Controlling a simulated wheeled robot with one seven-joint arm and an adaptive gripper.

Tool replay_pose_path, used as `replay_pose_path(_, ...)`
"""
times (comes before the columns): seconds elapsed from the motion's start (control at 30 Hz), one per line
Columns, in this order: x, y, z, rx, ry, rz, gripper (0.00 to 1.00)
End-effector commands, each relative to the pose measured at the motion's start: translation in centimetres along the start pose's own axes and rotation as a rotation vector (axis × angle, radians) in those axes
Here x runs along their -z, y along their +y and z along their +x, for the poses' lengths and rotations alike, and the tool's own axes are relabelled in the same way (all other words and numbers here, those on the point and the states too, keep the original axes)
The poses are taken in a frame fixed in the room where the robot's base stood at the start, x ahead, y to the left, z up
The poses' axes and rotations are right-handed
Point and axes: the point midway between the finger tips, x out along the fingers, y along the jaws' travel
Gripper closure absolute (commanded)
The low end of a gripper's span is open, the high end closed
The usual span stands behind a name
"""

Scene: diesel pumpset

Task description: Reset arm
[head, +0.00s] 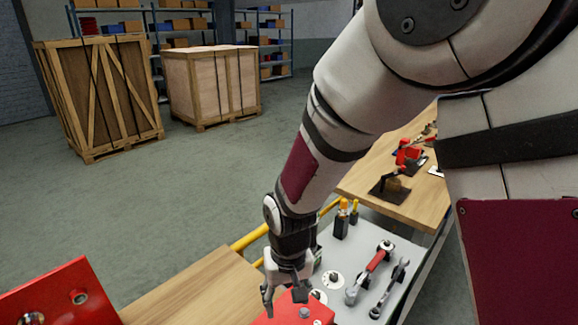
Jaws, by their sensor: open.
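My arm reaches down from the upper right of the head view. My gripper (285,284) points downward at the bottom centre, with its fingers apart. It is over or just beside a red part (292,312) at the lower picture edge. I cannot tell whether the fingers touch this part. The part is cut off by the frame, and nothing shows held between the fingers.
A grey tool surface (333,303) carries a red-handled tool (368,274), a wrench (390,287) and screwdrivers (343,215). A wooden bench (420,205) stands behind. A red metal piece (60,295) is at lower left. Crates (100,95) stand far back; the floor between is clear.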

Motion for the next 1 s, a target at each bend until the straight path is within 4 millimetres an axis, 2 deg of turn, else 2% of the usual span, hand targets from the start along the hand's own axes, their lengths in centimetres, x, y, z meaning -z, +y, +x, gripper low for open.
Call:
replay_pose_path(0.03, 1.0, 1.4, -1.7, 0.006, 0.032, 0.017, 0.46)
replay_pose_path(0.23, 1.2, 6.0, -7.9, 0.012, 0.119, 0.068, 0.46)
replay_pose_path(0.5, -1.2, 11.4, -14.3, -0.001, 0.238, 0.136, 0.46)
replay_pose_path(0.73, -5.0, 14.9, -17.8, -0.030, 0.340, 0.193, 0.46)
replay_pose_path(1.0, -9.2, 16.8, -19.3, -0.071, 0.427, 0.241, 0.46)
